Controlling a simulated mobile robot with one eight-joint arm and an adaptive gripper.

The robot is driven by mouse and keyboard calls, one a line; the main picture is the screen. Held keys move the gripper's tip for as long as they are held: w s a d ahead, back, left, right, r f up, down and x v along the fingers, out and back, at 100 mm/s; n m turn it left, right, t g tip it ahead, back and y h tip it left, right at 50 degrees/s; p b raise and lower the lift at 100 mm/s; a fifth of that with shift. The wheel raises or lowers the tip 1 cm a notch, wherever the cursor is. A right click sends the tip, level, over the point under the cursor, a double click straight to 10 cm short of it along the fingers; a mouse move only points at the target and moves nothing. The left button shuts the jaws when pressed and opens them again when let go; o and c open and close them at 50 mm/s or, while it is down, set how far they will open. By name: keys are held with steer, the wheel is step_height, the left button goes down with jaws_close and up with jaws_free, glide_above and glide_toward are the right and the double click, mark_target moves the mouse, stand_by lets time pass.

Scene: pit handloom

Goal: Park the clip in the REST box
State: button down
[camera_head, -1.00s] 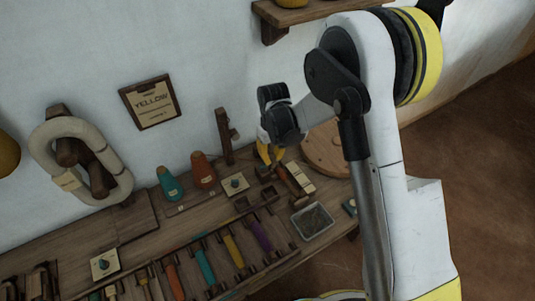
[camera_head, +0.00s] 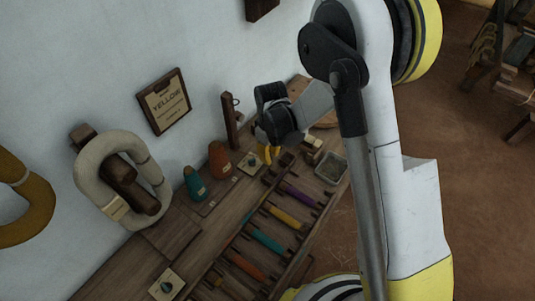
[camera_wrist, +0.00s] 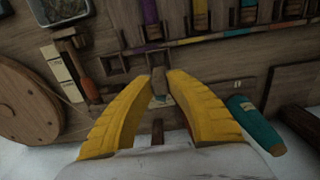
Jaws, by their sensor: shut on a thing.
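My gripper (camera_wrist: 159,78) is shut on a small brown piece (camera_wrist: 158,84), which I take to be the clip; only its upper part shows between the yellow fingertips. In the head view my gripper (camera_head: 268,154) hangs over the back of the bench, and the held piece cannot be made out there. In the wrist view two small dark open compartments (camera_wrist: 111,66) lie just beyond the fingertips, slightly left. No REST lettering can be read, so I cannot tell whether one of them is the REST box.
The bench carries a teal cone (camera_head: 195,186), an orange cone (camera_head: 220,160), a grey tray (camera_head: 331,168) and a rack with coloured handles (camera_head: 264,239). A wooden disc (camera_wrist: 30,102) lies left in the wrist view. An upright wooden post (camera_head: 230,122) stands close to my gripper.

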steer(key=shift+w+d+f+b, duration=0.1)
steer(key=shift+f+b, duration=0.25)
steer(key=shift+f, duration=0.25)
step_height(320, 180, down, 8)
steer(key=b, duration=0.5)
steer(key=shift+r, duration=0.25)
steer(key=c, duration=0.9)
jaws_free()
steer(key=shift+c, duration=0.2)
steer(key=shift+r, duration=0.1)
steer(key=shift+r+p, duration=2.15)
steer(key=shift+r, duration=1.85)
